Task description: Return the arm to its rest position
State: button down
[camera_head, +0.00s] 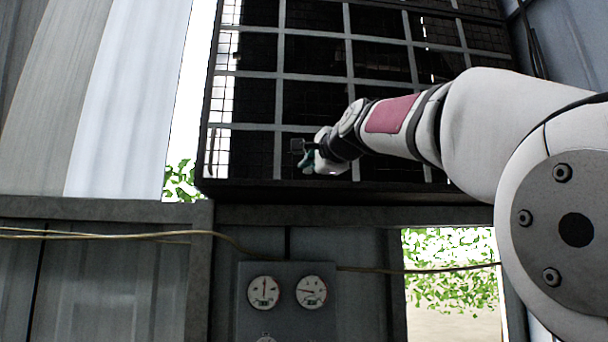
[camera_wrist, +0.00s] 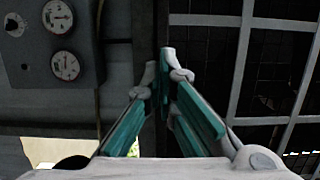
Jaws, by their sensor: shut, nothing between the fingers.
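My arm reaches in from the right in the head view, raised and stretched toward the left. My gripper (camera_head: 309,160) is at its end, small and partly hidden by the wrist, in front of the dark gridded panel. In the wrist view my gripper (camera_wrist: 160,85) shows its teal-padded fingers drawn together at the tips, with nothing held. From these views I cannot tell how far the fingertips are from the panel.
A dark panel with a pale grid (camera_head: 318,100) fills the upper middle. Below it is a grey box with round gauges (camera_head: 286,300). A yellow cable (camera_head: 120,236) runs along the wall. A bright opening with greenery (camera_head: 450,270) is at lower right.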

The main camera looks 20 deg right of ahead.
jog(key=s, duration=0.2)
jog(key=s+a, duration=0.1)
jog(key=s, duration=0.2)
jog(key=shift+s+a, duration=0.2)
jog(key=shift+s, duration=0.1)
jog(key=s+a+f+n+g, duration=0.1)
jog(key=s+f+n+g, duration=0.3)
jog(key=s+f, duration=0.6)
jog(key=s+a+f+n+g, duration=0.2)
jog(key=s+f+n, duration=0.6)
jog(key=f, duration=1.5)
jog(key=s+a+f+n+g, duration=0.2)
jog(key=s+f+n+g, duration=0.4)
jog(key=s+f, duration=0.5)
notch_tip(320, 180, down, 6)
jog(key=shift+s+a+r+g, duration=0.2)
jog(key=shift+s+g, duration=0.1)
jog(key=shift+s, duration=0.1)
